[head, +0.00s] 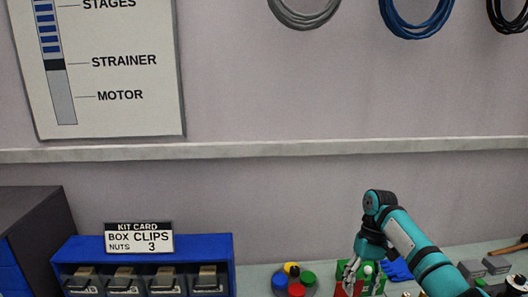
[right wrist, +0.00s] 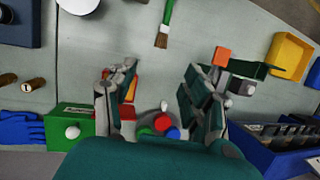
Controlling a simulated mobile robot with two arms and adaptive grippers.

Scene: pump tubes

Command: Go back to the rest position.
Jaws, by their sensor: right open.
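My right gripper (head: 350,274) is low in the right half of the head view, its arm reaching in from the lower right. It is in front of a green box with a white knob (head: 370,270) and partly covers it. In the right wrist view the two fingers of the gripper (right wrist: 160,100) stand wide apart with nothing held between them. A cluster of coloured round knobs (right wrist: 166,131) shows past the fingers, near the palm. My left gripper is in neither view.
A blue drawer rack (head: 75,246) with a kit card (head: 139,238) stands left on the bench. The wrist view shows a brush (right wrist: 164,25), a yellow bin (right wrist: 290,55) and blue gloves (right wrist: 20,130). Bare bench (right wrist: 150,70) lies between the brush and the knobs.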

